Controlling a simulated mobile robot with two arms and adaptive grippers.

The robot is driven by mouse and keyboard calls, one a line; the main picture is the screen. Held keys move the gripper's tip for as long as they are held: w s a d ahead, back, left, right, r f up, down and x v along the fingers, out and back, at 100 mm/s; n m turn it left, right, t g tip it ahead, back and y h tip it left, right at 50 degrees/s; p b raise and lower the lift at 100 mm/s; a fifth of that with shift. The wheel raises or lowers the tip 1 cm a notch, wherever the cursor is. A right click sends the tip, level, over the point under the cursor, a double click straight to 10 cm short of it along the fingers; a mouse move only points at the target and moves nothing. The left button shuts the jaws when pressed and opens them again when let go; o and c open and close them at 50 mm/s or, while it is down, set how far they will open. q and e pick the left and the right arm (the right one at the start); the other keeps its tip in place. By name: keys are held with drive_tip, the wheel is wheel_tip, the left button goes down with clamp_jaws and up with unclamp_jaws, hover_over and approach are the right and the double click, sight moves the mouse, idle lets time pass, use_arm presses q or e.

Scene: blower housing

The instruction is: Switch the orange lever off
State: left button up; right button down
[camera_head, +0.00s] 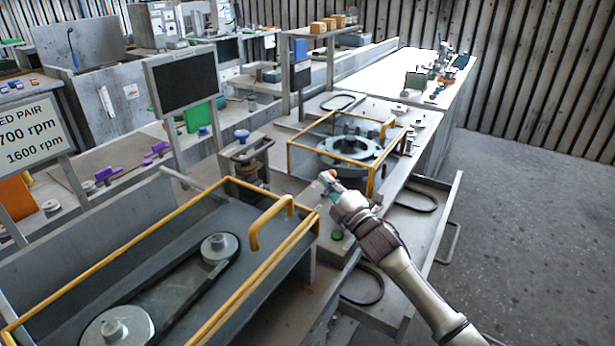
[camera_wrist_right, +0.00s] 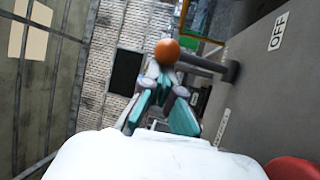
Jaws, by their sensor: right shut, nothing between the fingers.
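The orange lever shows in the wrist view as a round orange knob (camera_wrist_right: 167,51) on a dark shaft that runs right to a pivot on a grey panel (camera_wrist_right: 245,110). An "OFF" label (camera_wrist_right: 278,32) is on that panel, towards the top of the picture. In the head view the small orange knob (camera_head: 325,176) is at the tip of my right gripper (camera_head: 332,188). In the wrist view my right gripper (camera_wrist_right: 160,88) is shut and empty, its fingertips close by the knob; whether they touch it I cannot tell. My left gripper is not in view.
A yellow-framed guard (camera_head: 285,225) over a belt drive stands left of my right arm. Another yellow-framed guard (camera_head: 372,185) stands just behind the gripper. A green button (camera_head: 337,235) is below it. A red rounded part (camera_wrist_right: 292,168) shows low in the wrist view. Open floor lies right.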

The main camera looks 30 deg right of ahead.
drive_tip(key=shift+s+d+f, duration=0.15)
drive_tip(key=shift+d, duration=0.05)
drive_tip(key=shift+s+f, duration=0.15)
drive_tip(key=shift+s, duration=0.25)
drive_tip(key=v, duration=1.1)
drive_tip(key=shift+s+d, duration=0.1)
drive_tip(key=shift+s, duration=0.05)
